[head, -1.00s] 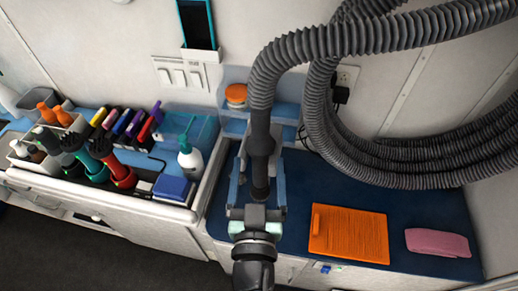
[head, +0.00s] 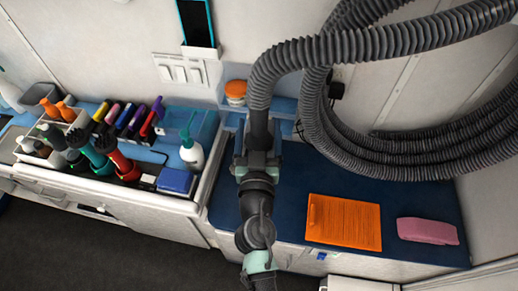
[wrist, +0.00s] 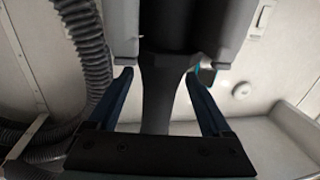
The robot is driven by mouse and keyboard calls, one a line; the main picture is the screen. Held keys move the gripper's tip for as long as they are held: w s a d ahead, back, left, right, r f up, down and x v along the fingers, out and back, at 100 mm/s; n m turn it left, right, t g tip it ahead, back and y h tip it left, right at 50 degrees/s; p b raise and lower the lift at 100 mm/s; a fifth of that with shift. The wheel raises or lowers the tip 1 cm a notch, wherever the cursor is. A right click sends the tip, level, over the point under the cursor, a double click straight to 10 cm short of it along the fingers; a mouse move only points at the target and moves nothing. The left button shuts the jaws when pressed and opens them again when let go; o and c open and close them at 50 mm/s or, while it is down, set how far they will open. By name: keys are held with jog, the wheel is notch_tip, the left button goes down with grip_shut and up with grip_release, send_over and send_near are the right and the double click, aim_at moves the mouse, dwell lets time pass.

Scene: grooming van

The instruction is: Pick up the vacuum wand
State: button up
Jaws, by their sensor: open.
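The vacuum wand (head: 258,126) is a dark grey tube on the end of a thick ribbed grey hose, hanging in front of the back wall in the head view. My gripper (head: 258,152) is at the wand, and its body hides the wand's lower part. In the wrist view the wand (wrist: 160,105) runs between the two blue fingers of my gripper (wrist: 157,80). The fingers are apart, with a visible gap on each side of the wand, so it is not clamped.
The hose (head: 390,45) loops across the upper right. Below are an orange ribbed mat (head: 343,222) and a folded pink towel (head: 427,231) on a dark blue counter (head: 225,205). A left counter holds brushes, bottles and a blue box (head: 176,181). An orange-lidded jar (head: 236,92) stands behind.

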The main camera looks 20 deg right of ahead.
grip_shut()
dwell(0.4)
jog(key=shift+r, duration=0.15)
